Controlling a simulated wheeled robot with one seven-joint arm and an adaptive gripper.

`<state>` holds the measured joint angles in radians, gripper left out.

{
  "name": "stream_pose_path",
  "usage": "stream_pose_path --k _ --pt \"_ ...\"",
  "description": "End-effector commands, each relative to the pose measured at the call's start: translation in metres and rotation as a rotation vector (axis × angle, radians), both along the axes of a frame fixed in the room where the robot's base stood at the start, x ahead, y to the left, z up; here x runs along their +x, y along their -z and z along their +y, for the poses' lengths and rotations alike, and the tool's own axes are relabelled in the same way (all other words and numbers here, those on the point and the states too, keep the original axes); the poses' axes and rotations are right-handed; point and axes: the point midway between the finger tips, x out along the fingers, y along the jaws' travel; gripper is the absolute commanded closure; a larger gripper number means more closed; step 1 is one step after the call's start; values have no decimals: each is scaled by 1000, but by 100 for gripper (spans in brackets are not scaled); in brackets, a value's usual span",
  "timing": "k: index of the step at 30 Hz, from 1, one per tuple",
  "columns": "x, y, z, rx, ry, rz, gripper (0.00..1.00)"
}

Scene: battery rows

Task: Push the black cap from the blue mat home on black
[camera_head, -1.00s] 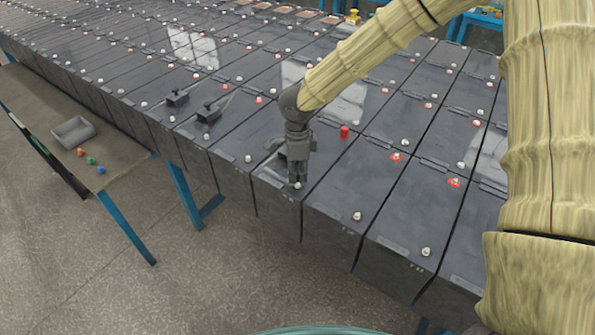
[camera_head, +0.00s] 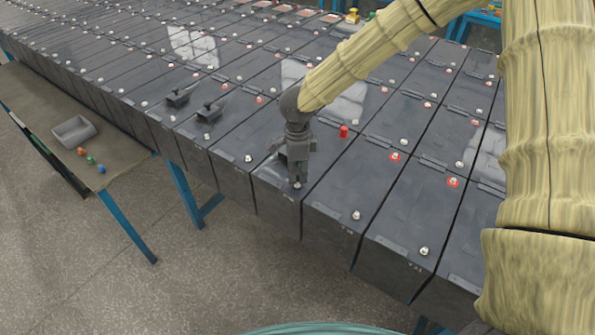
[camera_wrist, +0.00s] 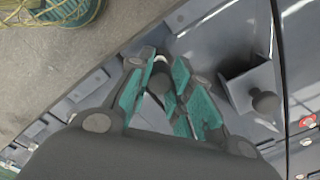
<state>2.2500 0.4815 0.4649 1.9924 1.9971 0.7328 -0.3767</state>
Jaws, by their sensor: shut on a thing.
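My gripper (camera_head: 298,179) points down at the near end of a dark battery (camera_head: 268,188), just over or at its front terminal (camera_head: 297,185). In the wrist view, my gripper's teal-padded fingers (camera_wrist: 165,92) are shut on a small dark cylinder, the black cap (camera_wrist: 167,101). A pale terminal tip shows just beyond the cap in the wrist view. Whether the cap touches or sits over the terminal cannot be told. A red cap (camera_head: 343,131) stands on a battery behind and right of my gripper. I cannot make out a blue mat.
Dark knobbed pieces (camera_head: 178,97) and (camera_head: 209,112) stand on batteries to the left; a similar knobbed piece (camera_wrist: 262,100) is close to my fingers. A side table (camera_head: 60,97) holds a grey bin (camera_head: 74,131) and small coloured balls (camera_head: 90,160). Bare floor lies in front.

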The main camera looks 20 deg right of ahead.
Motion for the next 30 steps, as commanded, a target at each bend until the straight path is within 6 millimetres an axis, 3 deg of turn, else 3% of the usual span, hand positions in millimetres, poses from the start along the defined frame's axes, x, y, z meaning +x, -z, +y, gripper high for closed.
stream_pose_path --k 30 --pt "0 12 0 0 0 0 89"
